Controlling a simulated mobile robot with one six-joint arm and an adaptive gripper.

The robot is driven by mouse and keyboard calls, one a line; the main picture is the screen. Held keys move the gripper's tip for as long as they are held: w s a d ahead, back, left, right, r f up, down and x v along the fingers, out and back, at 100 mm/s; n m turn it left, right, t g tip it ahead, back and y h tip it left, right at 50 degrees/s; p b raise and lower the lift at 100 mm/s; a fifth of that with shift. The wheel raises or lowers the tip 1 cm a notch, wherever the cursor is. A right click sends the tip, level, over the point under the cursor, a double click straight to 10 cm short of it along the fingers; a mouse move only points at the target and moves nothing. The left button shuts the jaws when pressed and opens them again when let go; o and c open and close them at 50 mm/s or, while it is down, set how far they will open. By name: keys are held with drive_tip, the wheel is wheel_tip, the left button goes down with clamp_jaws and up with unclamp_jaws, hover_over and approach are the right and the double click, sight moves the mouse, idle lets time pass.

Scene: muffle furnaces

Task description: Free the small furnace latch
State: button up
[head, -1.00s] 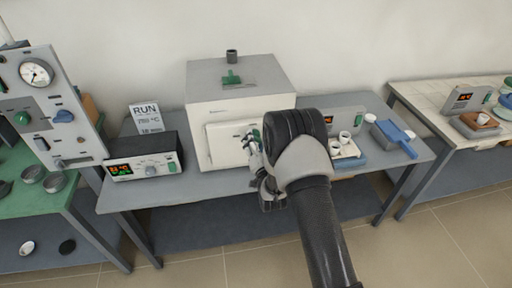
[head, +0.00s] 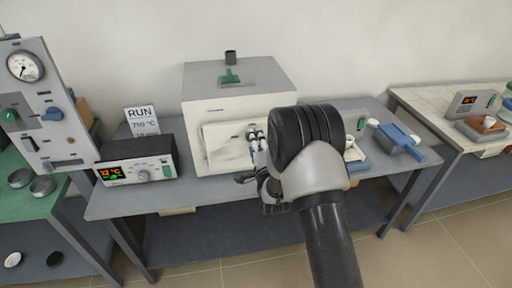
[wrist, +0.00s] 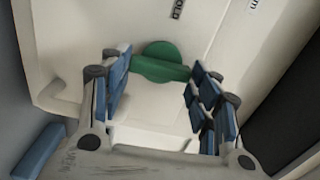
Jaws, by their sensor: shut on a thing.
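The small furnace is a pale box with a grey top (head: 240,105) on the middle bench. Its cream front door (head: 218,150) faces me; the door also fills much of the wrist view (wrist: 150,110). The green latch (wrist: 158,62), a round knob with a bar, sits on the door between my fingers. My gripper (wrist: 155,85) is shut on the latch, with blue-padded fingers on both sides of it. In the head view my gripper (head: 256,142) is at the door's right side, and my arm hides the furnace's lower right.
A controller with a lit display (head: 136,165) stands left of the furnace, with a RUN sign (head: 142,118) behind it. A gauge panel (head: 45,105) stands at far left.

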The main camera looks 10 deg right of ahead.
drive_tip(key=shift+m, duration=0.4)
drive_tip(key=o, duration=1)
drive_tip(key=shift+o, duration=0.2)
drive_tip(key=s, duration=1.2)
drive_tip(key=shift+r, duration=0.1)
